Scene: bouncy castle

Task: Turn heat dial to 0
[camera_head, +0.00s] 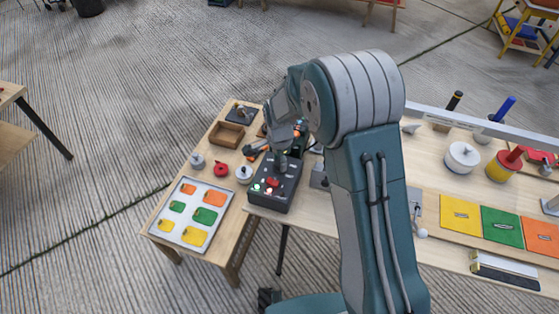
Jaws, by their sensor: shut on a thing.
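A dark grey control box (286,197) sits on the wooden table, with a red switch, a green light and a pale light on its near part. A dark round dial (281,163) stands on the far part of its top. My gripper (283,152) points down at the box from above and is shut on the dial, as far as the small view shows. The fingertips and most of the dial are hard to make out. The dial's marks and its setting are too small to read.
A white tray of coloured pieces (180,238) lies left of the box. Small knobs (221,169) and a wooden box (227,135) stand behind it. My arm hides the table's middle. Yellow, green and orange panels (501,227), a white canister (462,156) and handled tools stand right.

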